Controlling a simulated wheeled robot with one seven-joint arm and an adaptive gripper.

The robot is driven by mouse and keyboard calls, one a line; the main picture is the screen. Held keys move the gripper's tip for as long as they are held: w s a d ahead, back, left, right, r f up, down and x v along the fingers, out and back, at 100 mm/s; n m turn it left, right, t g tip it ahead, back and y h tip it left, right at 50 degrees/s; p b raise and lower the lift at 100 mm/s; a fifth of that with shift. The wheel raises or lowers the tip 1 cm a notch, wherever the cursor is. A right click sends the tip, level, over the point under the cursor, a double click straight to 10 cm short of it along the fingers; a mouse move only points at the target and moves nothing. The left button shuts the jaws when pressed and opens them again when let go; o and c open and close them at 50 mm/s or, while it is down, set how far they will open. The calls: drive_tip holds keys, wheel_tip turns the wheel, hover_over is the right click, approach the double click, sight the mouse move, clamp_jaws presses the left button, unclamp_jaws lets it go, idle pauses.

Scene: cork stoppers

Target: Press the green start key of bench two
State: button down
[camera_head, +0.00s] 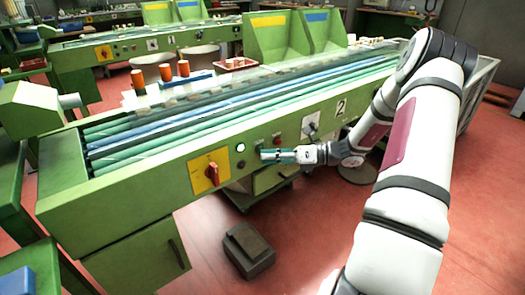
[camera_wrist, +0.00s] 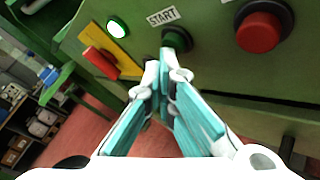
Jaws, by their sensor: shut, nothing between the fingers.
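The green start key (camera_wrist: 177,40) sits in a dark round collar under a START label (camera_wrist: 162,17) on the green front panel, in the wrist view. My gripper (camera_wrist: 166,72) is shut and empty. Its teal fingertips are just in front of the key and cover its lower part; I cannot tell whether they touch it. In the head view my gripper (camera_head: 265,155) points left along the front panel of bench two (camera_head: 130,184), which carries a "2" label (camera_head: 341,107). The key cannot be made out there.
A lit round lamp (camera_wrist: 117,28) and a red rotary switch (camera_wrist: 100,62) on a yellow plate are left of the key. A large red button (camera_wrist: 258,32) is to its right. A dark block (camera_head: 248,250) lies on the red floor.

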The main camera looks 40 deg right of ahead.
idle(0.4)
drive_tip(key=shift+s+p, duration=0.55)
drive_tip(key=shift+s, duration=0.3)
drive_tip(key=shift+s+d+p, duration=0.1)
drive_tip(key=shift+s+p, duration=1.15)
drive_tip(key=shift+s, duration=1.25)
